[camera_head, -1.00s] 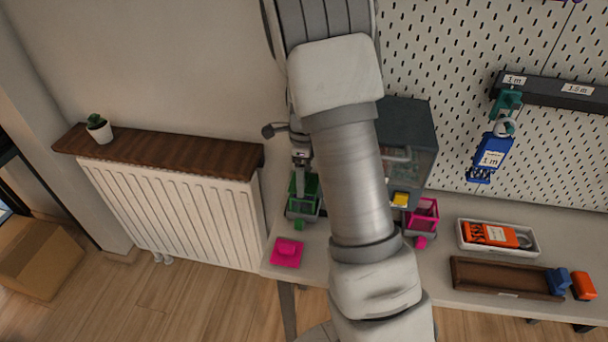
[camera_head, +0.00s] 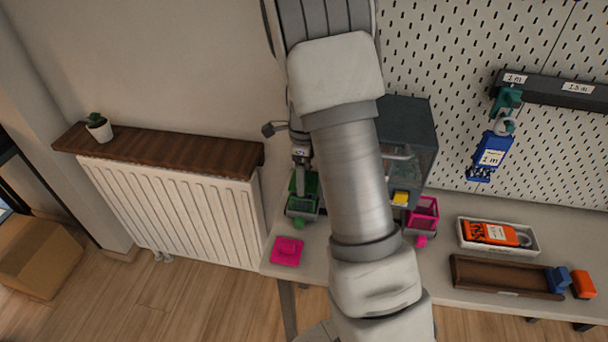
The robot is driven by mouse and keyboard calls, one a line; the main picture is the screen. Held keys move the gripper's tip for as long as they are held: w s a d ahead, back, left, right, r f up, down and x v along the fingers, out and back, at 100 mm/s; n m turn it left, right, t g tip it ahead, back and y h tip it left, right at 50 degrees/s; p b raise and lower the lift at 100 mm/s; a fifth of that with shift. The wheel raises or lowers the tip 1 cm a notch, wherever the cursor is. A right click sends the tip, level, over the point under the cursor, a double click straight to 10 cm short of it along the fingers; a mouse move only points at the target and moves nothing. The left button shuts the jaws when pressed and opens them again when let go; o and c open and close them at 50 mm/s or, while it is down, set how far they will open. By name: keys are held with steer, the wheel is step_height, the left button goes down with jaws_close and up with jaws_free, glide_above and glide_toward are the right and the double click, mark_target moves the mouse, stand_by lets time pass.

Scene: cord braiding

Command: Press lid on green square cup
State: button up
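The green square cup (camera_head: 303,203) stands at the left part of the table, in a small grey holder, with a green knob in front. My gripper (camera_head: 301,186) points down at the cup from above, beside my large arm link. Its fingers are small and partly merge with the cup, so I cannot tell whether they are open or shut. I cannot make out a green lid apart from the cup. A pink square cup (camera_head: 424,214) stands to the right of my arm.
A dark machine box (camera_head: 408,140) with a yellow part stands behind my arm. A white tray (camera_head: 465,247) with an orange item and a brown wooden tray (camera_head: 500,276) lie at right. A radiator with a wooden shelf (camera_head: 160,150) is left of the table.

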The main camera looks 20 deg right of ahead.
steer(key=shift+f+b, duration=0.45)
steer(key=shift+f, duration=0.5)
steer(key=o, duration=1.2)
steer(key=shift+r, duration=0.1)
steer(key=shift+r, duration=0.1)
steer(key=shift+r+p, duration=2.6)
steer(key=shift+r, duration=0.35)
steer(key=shift+s+f, duration=0.1)
